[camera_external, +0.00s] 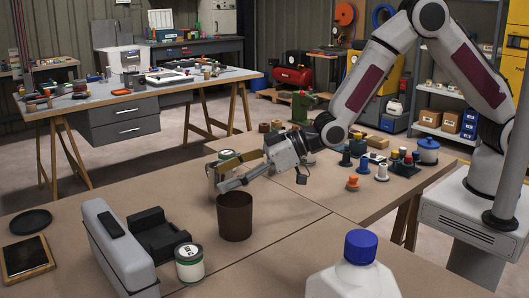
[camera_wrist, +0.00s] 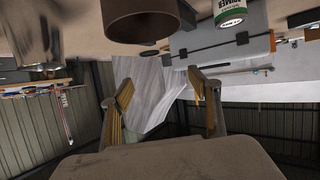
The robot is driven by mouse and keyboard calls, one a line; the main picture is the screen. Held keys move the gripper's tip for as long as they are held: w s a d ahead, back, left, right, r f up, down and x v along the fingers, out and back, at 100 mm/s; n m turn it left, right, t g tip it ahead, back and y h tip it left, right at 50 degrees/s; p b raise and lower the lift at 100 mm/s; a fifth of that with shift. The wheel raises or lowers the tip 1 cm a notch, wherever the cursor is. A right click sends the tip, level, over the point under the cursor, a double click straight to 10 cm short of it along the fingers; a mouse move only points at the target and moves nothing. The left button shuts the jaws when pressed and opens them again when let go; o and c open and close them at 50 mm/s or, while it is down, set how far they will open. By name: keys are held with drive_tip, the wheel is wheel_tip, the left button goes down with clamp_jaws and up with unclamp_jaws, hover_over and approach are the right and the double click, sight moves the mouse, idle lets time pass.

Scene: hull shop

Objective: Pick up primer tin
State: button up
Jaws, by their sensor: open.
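The primer tin (camera_external: 188,265) is a small white can with a green band and grey lid. It stands upright on the near table, left of and nearer the camera than my gripper (camera_external: 226,173). In the wrist view, which looks upside down, the primer tin (camera_wrist: 231,14) is at the top edge, partly cut off. My gripper (camera_wrist: 160,80) is open there, with nothing between its fingers. In the external view it is tilted nearly level, pointing left, above and behind a brown cup (camera_external: 235,218), apart from the tin.
A grey case (camera_external: 118,248) and a black holder (camera_external: 158,235) stand close to the tin's left and back. A white bottle with blue cap (camera_external: 354,262) is at the front. Another can (camera_external: 227,155) is partly hidden behind my gripper. Bare tabletop lies right of the cup.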

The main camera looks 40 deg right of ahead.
sight(189, 250)
drive_tip(key=s+a+f, duration=0.2)
drive_tip(key=s+a, duration=0.1)
drive_tip(key=s+a+f+n+g+y, duration=0.1)
drive_tip(key=s+a+f, duration=0.2)
drive_tip(key=s+a+f+n+y, duration=0.1)
drive_tip(key=s+a+f, duration=0.2)
drive_tip(key=shift+s+f+g, duration=0.1)
drive_tip(key=shift+s+g, duration=0.15)
drive_tip(key=shift+g, duration=0.05)
drive_tip(key=shift+s+a+f+y, duration=0.2)
drive_tip(key=shift+s+f+y, duration=0.1)
drive_tip(key=shift+s, duration=0.05)
drive_tip(key=shift+w, duration=0.1)
drive_tip(key=shift+x, duration=1.25)
drive_tip(key=shift+a, duration=0.1)
drive_tip(key=shift+w+a+f, duration=0.1)
drive_tip(key=shift+a+f, duration=0.1)
drive_tip(key=shift+a, duration=0.5)
drive_tip(key=shift+a+f, duration=0.15)
drive_tip(key=shift+a, duration=0.55)
drive_tip(key=shift+x, duration=1.15)
drive_tip(key=c, duration=1.5)
